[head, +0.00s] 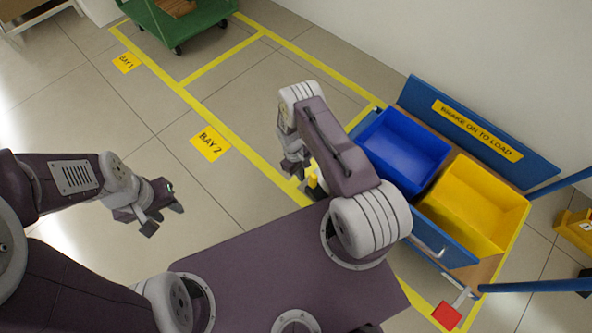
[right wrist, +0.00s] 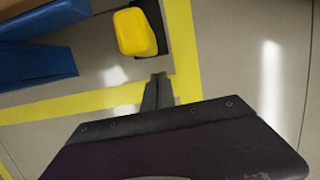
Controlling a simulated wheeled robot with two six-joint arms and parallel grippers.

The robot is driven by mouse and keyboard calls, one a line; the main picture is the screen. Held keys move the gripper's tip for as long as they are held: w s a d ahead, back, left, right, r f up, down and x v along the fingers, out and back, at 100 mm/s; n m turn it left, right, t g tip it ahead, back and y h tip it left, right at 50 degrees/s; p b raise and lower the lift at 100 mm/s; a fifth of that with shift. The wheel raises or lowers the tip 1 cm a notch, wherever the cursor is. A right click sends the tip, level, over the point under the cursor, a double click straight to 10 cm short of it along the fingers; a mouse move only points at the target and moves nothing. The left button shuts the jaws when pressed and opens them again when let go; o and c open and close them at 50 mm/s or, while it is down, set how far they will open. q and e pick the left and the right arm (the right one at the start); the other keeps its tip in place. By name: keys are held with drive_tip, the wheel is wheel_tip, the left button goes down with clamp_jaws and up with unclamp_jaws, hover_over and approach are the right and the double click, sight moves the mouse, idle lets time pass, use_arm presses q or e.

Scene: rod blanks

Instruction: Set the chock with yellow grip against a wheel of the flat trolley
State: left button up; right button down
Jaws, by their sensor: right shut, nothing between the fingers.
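The chock with yellow grip (head: 313,181) is on the floor by the near left corner of the flat trolley, partly hidden by my right arm. In the right wrist view its yellow grip (right wrist: 134,32) sits on a dark body beside the yellow floor line. The flat trolley (head: 487,273) is blue with a wooden deck; its wheel near the chock is hidden. My right gripper (head: 294,168) is shut and empty, just left of the chock; its fingers (right wrist: 158,80) point toward the chock, apart from it. My left gripper (head: 165,218) is open and empty over bare floor.
A blue bin (head: 405,150) and a yellow bin (head: 475,205) stand on the trolley. A red pedal (head: 446,315) is at its near end. A green cart (head: 185,25) stands in bay 1. A yellow object (head: 575,230) is at the right edge. Floor at left is clear.

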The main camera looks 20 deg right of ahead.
sight(309, 182)
drive_tip(key=shift+s+d+r, duration=0.1)
drive_tip(key=shift+s+d, duration=0.1)
drive_tip(key=shift+s, duration=0.25)
drive_tip(key=shift+s+d, duration=0.15)
drive_tip(key=shift+s, duration=0.3)
drive_tip(key=shift+s, duration=0.1)
drive_tip(key=shift+s+d+r+p, duration=0.15)
drive_tip(key=shift+s+d+p, duration=0.05)
drive_tip(key=shift+s+p, duration=0.25)
drive_tip(key=shift+s+d+r+p, duration=0.1)
drive_tip(key=shift+s+d+p, duration=0.1)
drive_tip(key=shift+s+p, duration=0.2)
drive_tip(key=shift+f, duration=0.2)
